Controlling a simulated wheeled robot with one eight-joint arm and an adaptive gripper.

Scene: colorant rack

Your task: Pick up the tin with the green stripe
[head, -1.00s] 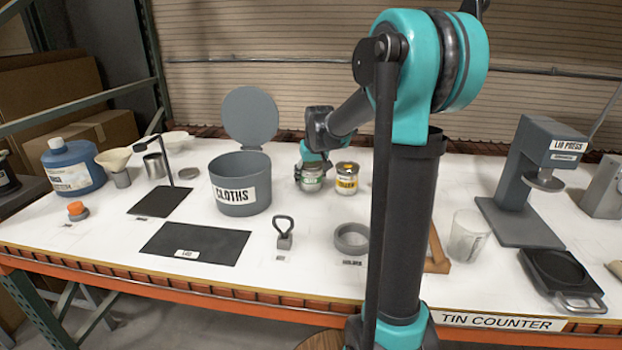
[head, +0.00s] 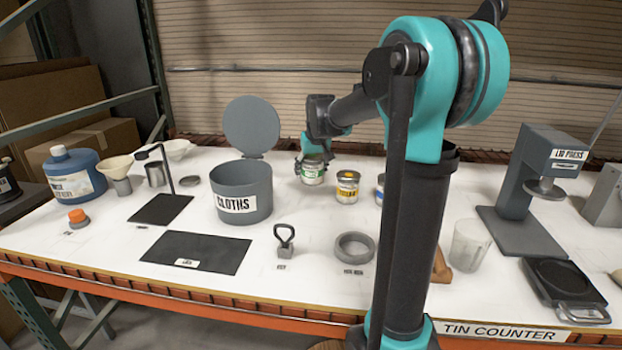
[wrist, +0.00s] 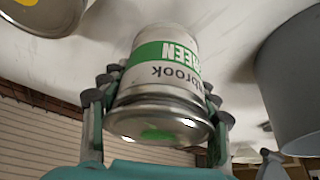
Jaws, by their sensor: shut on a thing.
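The tin with the green stripe (head: 312,174) is in my gripper (head: 314,160), near the back of the counter between the cloths bin and a yellow-striped tin. In the wrist view the green-striped tin (wrist: 160,65) sits between both fingers of my gripper (wrist: 158,112), which touch its sides. Its metal lid with a green dab faces the wrist camera. The tin appears raised a little off the counter; its underside is hidden.
The yellow-striped tin (head: 347,187) stands close on the right. A blue-marked tin (head: 380,190) is partly hidden by my arm. The grey cloths bin (head: 242,190) stands on the left with its lid up. A weight with a handle (head: 284,243) and grey ring (head: 355,247) are in front.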

